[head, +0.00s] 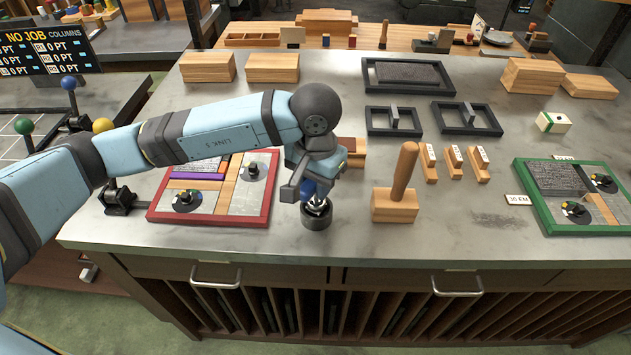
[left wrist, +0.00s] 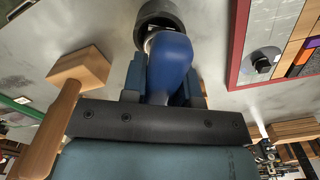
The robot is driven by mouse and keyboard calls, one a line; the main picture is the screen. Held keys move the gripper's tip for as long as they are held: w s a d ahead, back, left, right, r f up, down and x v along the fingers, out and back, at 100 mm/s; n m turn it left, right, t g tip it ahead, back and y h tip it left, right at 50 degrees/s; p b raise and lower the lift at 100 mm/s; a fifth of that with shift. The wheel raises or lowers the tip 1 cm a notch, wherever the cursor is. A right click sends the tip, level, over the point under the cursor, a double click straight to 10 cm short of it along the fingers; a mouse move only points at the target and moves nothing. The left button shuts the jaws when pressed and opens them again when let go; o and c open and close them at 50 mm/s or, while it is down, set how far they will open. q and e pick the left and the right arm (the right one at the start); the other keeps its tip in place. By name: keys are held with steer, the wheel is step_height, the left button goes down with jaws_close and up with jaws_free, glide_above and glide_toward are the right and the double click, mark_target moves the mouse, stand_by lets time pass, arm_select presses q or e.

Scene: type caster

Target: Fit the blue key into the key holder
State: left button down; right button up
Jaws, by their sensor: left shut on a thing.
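My left gripper (head: 310,187) is shut on the blue key (head: 308,189), near the front edge of the metal-topped bench. In the left wrist view the key (left wrist: 172,62) shows as a smooth, rounded blue handle between the fingers. A dark round key holder (head: 316,219) stands on the bench directly below the gripper; its dark rim (left wrist: 158,9) is at the top of the left wrist view. A short silvery part shows between the blue handle and the holder. I cannot tell how deep the key's lower end sits. My right gripper is not in view.
A wooden mallet (head: 398,195) stands upright just right of the holder. A red-framed tray (head: 207,219) lies close on the left. A green-framed tray (head: 545,213) lies at the far right. Several small wooden blocks sit behind the mallet. Bench between mallet and green tray is mostly clear.

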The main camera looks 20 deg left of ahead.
arm_select(q)
steer(key=shift+f+b, duration=0.95)
steer(key=shift+f, duration=0.05)
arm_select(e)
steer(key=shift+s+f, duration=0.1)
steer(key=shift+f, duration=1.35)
arm_select(q)
steer(key=c, duration=0.8)
jaws_free()
step_height(320, 180, up, 14)
steer(key=shift+r, duration=0.15)
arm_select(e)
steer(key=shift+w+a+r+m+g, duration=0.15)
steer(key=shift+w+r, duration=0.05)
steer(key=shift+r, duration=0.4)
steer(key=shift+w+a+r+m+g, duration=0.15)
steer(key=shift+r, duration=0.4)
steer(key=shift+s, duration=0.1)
